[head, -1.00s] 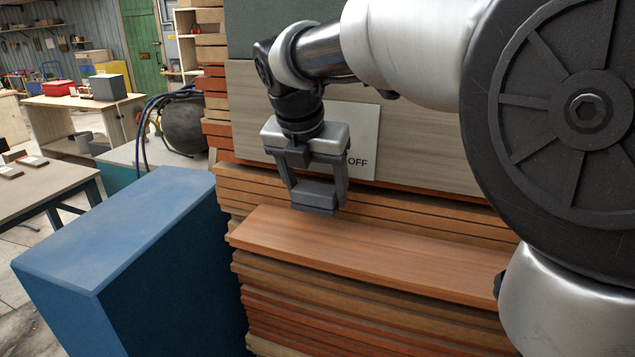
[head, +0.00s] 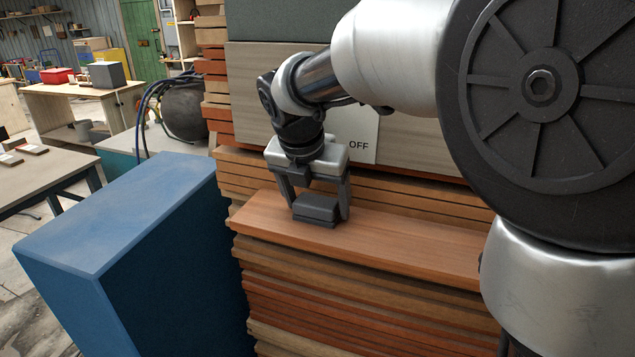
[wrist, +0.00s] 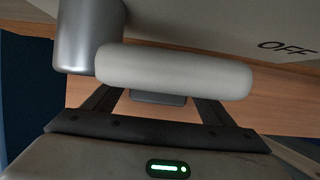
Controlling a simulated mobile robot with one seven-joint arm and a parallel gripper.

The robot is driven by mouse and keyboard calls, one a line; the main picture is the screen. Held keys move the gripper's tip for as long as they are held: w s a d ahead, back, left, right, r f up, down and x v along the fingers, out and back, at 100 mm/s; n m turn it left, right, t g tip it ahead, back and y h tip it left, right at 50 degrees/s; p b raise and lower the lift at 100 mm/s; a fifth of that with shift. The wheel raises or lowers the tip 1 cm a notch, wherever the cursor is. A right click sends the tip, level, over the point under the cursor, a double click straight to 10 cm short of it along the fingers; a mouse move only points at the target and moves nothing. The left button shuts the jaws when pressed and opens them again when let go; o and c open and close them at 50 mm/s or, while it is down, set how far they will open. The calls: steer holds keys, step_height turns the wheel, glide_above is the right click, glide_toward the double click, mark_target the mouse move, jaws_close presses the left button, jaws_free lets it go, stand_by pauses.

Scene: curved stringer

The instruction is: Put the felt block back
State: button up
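The dark grey felt block (head: 316,208) sits low between the two fingers of my gripper (head: 319,202) in the head view, at or just above the top of a reddish-brown plank (head: 420,247). A sliver of the block (wrist: 158,98) shows between the fingers in the wrist view, below the light grey rounded part of my wrist. The fingers straddle the block, but their tips are hidden in the wrist view. I cannot tell whether they press on it or stand slightly apart.
A stack of boards rises behind the plank, with a panel and a sign reading OFF (head: 358,143) behind my gripper. A tall blue box (head: 125,225) stands left of the stack. The plank is clear to the right of the block.

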steer(key=shift+o, duration=0.5)
steer(key=shift+r, duration=0.1)
steer(key=shift+r, duration=0.25)
steer(key=p+v, duration=0.1)
steer(key=v, duration=1)
steer(key=s+d+f+m, duration=0.3)
steer(key=s+d+m, duration=0.2)
steer(key=m, duration=0.5)
steer(key=s+d+f+m+y, duration=0.1)
steer(key=s+d+f+m, duration=0.2)
steer(key=m, duration=0.8)
steer(key=s+d+f+m+t, duration=0.1)
steer(key=s+d+f+m, duration=0.2)
steer(key=s+d+m, duration=0.5)
steer(key=s+m, duration=0.3)
steer(key=shift+y, duration=0.3)
